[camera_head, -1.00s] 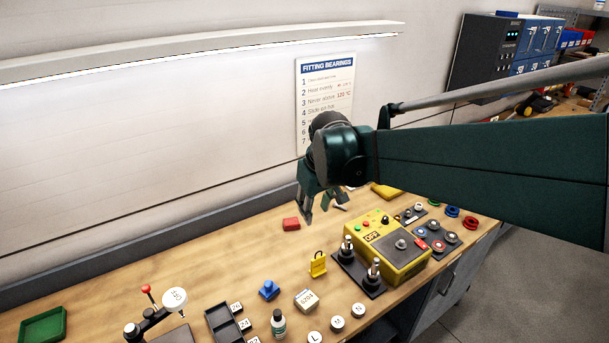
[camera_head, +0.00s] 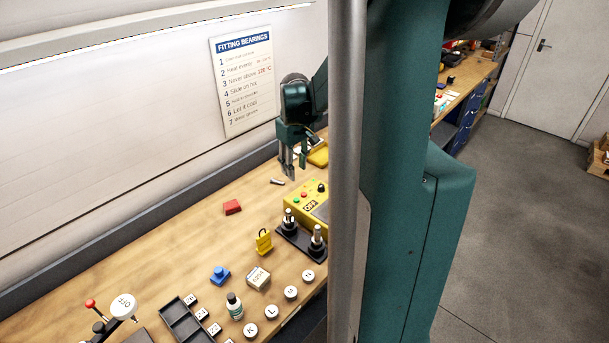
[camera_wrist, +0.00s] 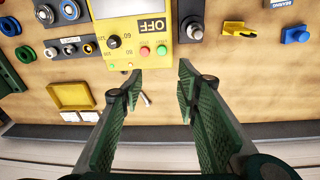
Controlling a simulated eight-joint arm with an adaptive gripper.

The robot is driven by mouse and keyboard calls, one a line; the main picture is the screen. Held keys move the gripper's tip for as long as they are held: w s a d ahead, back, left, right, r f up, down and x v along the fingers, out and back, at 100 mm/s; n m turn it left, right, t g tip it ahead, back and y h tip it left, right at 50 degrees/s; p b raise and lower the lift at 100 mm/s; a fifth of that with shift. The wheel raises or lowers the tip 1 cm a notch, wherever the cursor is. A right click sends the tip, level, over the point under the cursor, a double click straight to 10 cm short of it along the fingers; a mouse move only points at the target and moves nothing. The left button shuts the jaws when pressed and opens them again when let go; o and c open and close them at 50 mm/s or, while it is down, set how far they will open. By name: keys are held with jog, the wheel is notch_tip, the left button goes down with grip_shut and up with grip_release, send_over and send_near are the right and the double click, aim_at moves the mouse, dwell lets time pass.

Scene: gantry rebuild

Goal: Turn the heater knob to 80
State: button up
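The yellow heater (camera_head: 298,201) stands on the workbench, partly hidden by my arm in the head view. The knob also shows in the head view (camera_head: 321,187). My gripper (camera_head: 290,172) hangs above the bench behind the heater. In the wrist view my gripper (camera_wrist: 158,80) is open and empty, its fingers apart from the knob.
Two metal posts on a black base (camera_head: 300,238) stand before the heater. A yellow padlock (camera_head: 264,241), a red block (camera_head: 232,207), a blue part (camera_head: 220,275) and a bottle (camera_head: 234,305) are on the bench. An open yellow box (camera_wrist: 76,97) lies near the heater.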

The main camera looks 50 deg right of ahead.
jog(key=g+p, duration=0.1)
send_over(321, 185)
jog(key=shift+y, duration=0.4)
notch_tip(321, 185, down, 6)
jog(key=shift+s+r, duration=0.1)
jog(key=shift+f+p, duration=0.3)
jog(key=shift+f, duration=3.6)
jog(key=c, duration=0.9)
